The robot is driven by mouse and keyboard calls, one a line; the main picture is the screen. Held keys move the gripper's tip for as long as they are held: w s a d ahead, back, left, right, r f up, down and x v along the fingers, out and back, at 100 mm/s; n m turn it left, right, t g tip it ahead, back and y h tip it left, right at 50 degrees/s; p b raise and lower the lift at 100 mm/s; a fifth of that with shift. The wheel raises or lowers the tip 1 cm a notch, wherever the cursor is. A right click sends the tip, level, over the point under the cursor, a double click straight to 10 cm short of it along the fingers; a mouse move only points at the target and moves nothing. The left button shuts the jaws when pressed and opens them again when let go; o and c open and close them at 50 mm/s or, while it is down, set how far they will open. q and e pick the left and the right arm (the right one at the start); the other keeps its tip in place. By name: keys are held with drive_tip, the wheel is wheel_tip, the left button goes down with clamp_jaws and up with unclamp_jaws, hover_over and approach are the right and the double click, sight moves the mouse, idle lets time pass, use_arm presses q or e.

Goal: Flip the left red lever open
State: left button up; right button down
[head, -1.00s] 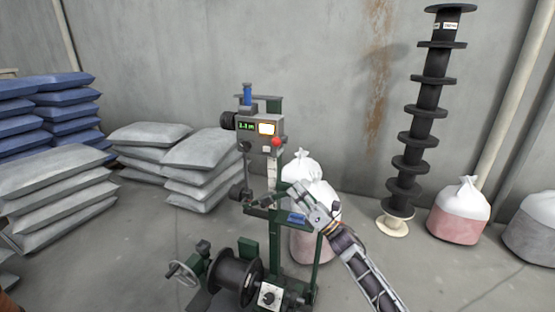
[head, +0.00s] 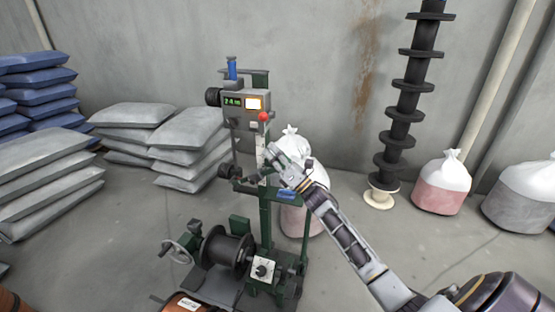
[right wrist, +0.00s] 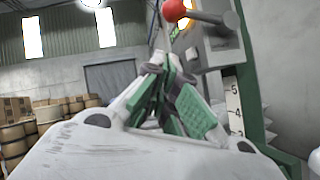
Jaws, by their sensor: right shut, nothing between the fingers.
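A red ball knob (head: 264,117) sits on a short lever at the right side of the green machine's grey control box (head: 240,104). It is the only red lever I can make out. In the right wrist view the red ball (right wrist: 173,10) is at the top edge, beyond and above the fingertips, with a metal rod to its right. My right gripper (head: 262,176) is below the knob and apart from it, in front of the machine's post. In the right wrist view its green-padded fingers (right wrist: 161,70) are together and empty. My left gripper is not in view.
The machine's base carries a black spool (head: 228,248), a handwheel (head: 180,247) and a white dial (head: 263,268). Grey sacks (head: 185,145) lie at the left. A white-and-pink sack (head: 302,215) stands behind the machine; stacked black spools (head: 405,100) stand at the right.

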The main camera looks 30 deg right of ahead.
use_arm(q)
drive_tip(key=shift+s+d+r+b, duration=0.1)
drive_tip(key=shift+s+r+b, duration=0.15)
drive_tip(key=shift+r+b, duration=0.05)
use_arm(e)
drive_tip(key=w+r, duration=0.4)
drive_tip(key=r, duration=0.1)
drive_tip(key=shift+a+r, duration=0.2)
drive_tip(key=shift+r, duration=0.05)
use_arm(q)
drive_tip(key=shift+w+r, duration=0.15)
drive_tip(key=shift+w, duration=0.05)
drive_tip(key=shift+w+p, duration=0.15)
drive_tip(key=shift+p, duration=0.15)
use_arm(e)
drive_tip(key=shift+r, duration=0.15)
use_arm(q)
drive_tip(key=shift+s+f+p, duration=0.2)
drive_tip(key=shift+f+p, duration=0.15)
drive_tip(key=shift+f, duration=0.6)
use_arm(e)
drive_tip(key=shift+r+m+h, duration=0.15)
drive_tip(key=shift+m+h, duration=0.25)
drive_tip(key=shift+m, duration=0.1)
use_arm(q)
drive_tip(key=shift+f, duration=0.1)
